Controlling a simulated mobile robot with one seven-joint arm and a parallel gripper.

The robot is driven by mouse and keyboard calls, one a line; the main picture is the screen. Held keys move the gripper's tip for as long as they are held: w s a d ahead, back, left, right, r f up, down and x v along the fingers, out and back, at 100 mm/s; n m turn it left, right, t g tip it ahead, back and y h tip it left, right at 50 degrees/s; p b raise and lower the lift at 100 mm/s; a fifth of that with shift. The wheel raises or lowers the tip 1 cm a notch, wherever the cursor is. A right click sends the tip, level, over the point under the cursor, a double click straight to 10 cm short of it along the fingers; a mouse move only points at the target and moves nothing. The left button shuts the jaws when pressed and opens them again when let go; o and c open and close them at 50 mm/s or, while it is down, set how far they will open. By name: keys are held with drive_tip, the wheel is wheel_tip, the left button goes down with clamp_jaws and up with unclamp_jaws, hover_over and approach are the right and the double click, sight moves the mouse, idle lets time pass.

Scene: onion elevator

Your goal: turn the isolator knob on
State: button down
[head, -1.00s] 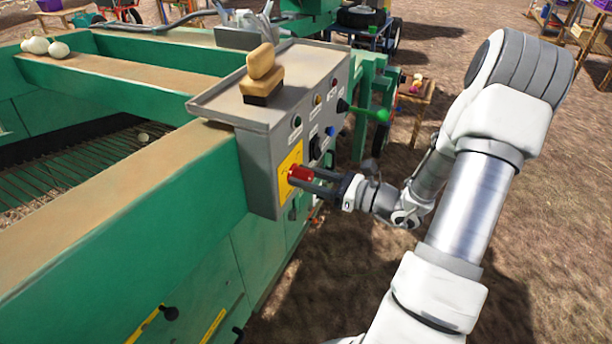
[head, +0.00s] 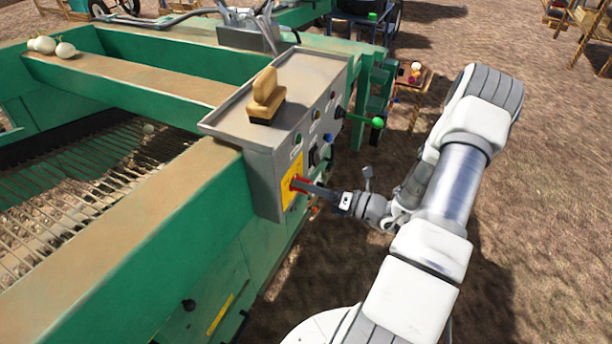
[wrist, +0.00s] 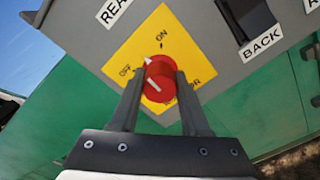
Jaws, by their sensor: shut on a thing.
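The red isolator knob (wrist: 160,72) sits on a yellow plate (wrist: 127,48) on the grey control box; it also shows in the head view (head: 297,183). The plate reads ON at the top and OFF at the left in the wrist view; its lower right lettering is partly hidden. White marks show on the knob's left side, the upper one lying between OFF and ON. My gripper (wrist: 160,88) is shut on the knob, one finger at each side. In the head view my gripper (head: 305,187) reaches the knob from the right, its fingers overlapping.
A black switch (wrist: 248,15) marked BACK is beside the plate. A green-ended lever (head: 377,122) sticks out to the right of the control box (head: 262,165). A wooden-handled brush (head: 266,97) lies on top. Open ground is to the right.

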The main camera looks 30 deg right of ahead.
drive_tip(key=m+p, duration=0.3)
drive_tip(key=m, duration=0.1)
drive_tip(key=shift+r+m, duration=0.1)
drive_tip(key=shift+m, duration=0.2)
drive_tip(key=shift+m+p, duration=1)
drive_tip(key=shift+m, duration=0.9)
drive_tip(key=shift+c, duration=1.9)
unclamp_jaws()
drive_tip(key=shift+s+d, duration=0.1)
drive_tip(key=b+v, duration=0.1)
drive_tip(key=v, duration=1.6)
drive_tip(key=shift+s, duration=0.1)
